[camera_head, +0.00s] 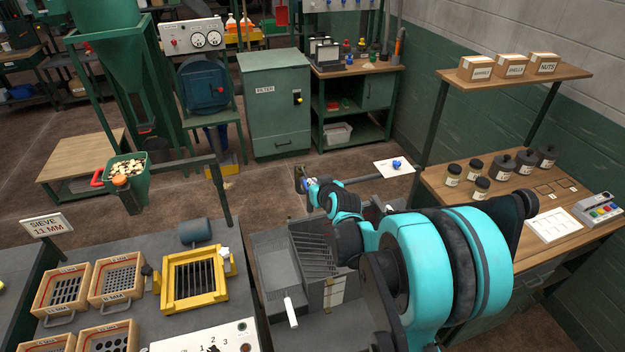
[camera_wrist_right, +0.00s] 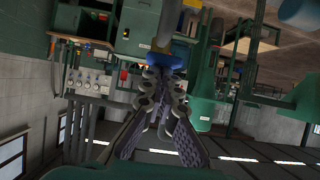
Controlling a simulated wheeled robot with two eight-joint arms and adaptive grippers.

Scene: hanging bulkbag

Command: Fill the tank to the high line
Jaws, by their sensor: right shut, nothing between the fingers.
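A grey open tank (camera_head: 272,268) stands in the middle of the head view, with slanted bars inside and a pale strip with yellow marks (camera_head: 334,292) on its front. The water level and high line cannot be made out. My right arm reaches over the tank's right side. My right gripper (camera_head: 310,187) is beyond the tank, small and partly hidden by its own arm. In the wrist view the right gripper (camera_wrist_right: 160,80) is shut and empty, its fingertips close to a blue fitting (camera_wrist_right: 158,60) on a grey pipe (camera_wrist_right: 168,22); contact cannot be told. My left gripper is out of view.
A yellow sieve frame (camera_head: 195,281) sits left of the tank. A wooden bench (camera_head: 455,200) with jars stands right. Open floor lies behind.

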